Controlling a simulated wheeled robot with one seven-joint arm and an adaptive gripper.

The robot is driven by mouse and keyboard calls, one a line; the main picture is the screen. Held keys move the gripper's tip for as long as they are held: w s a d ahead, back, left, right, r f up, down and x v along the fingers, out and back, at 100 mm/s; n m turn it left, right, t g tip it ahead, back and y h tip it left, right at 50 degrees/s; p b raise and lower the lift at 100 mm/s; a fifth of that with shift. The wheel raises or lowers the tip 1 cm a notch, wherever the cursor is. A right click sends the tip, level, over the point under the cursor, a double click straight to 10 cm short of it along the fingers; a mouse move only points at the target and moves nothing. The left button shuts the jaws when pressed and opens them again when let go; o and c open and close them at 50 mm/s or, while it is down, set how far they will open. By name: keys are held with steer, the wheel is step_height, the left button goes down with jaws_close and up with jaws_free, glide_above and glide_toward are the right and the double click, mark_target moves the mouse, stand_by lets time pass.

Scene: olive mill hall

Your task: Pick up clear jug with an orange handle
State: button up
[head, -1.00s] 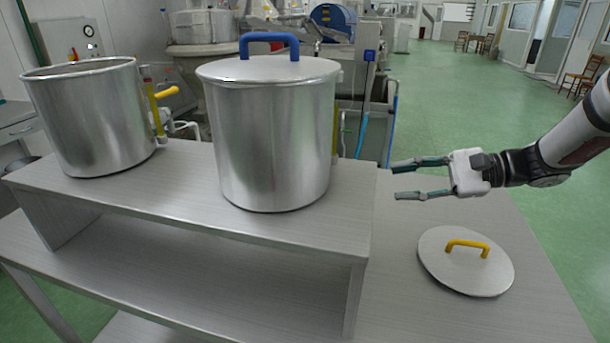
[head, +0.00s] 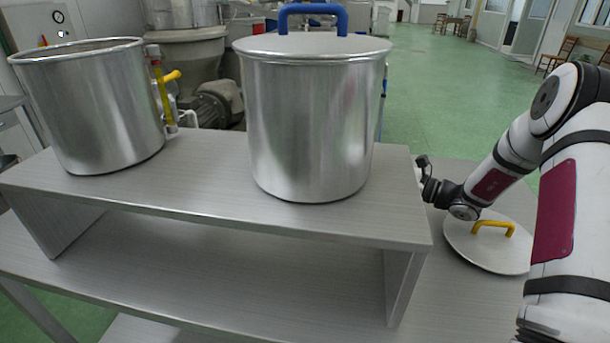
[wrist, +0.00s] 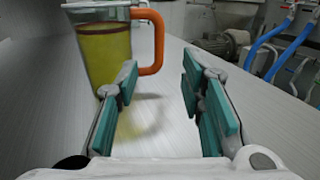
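The clear jug (wrist: 104,48) with yellow-green liquid in it stands upright on a grey metal surface in the wrist view, at the upper left. Its orange handle (wrist: 153,44) faces right. My gripper (wrist: 165,82) is open, with teal finger pads apart and nothing between them. The handle is ahead of the fingers, and the left finger overlaps the lower edge of the jug in the picture.
A large lidded pot (head: 310,125) with a blue handle and an open pot (head: 95,110) stand on the raised shelf (head: 210,190). A lid with a yellow handle (head: 480,250) lies on the table at right. Blue hoses (wrist: 270,40) show beyond the table edge.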

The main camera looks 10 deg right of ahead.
steer(key=x, duration=0.5)
steer(key=shift+w+a, duration=0.15)
steer(key=shift+a, duration=0.1)
steer(key=shift+x, duration=3.35)
steer(key=shift+c, duration=0.6)
jaws_close()
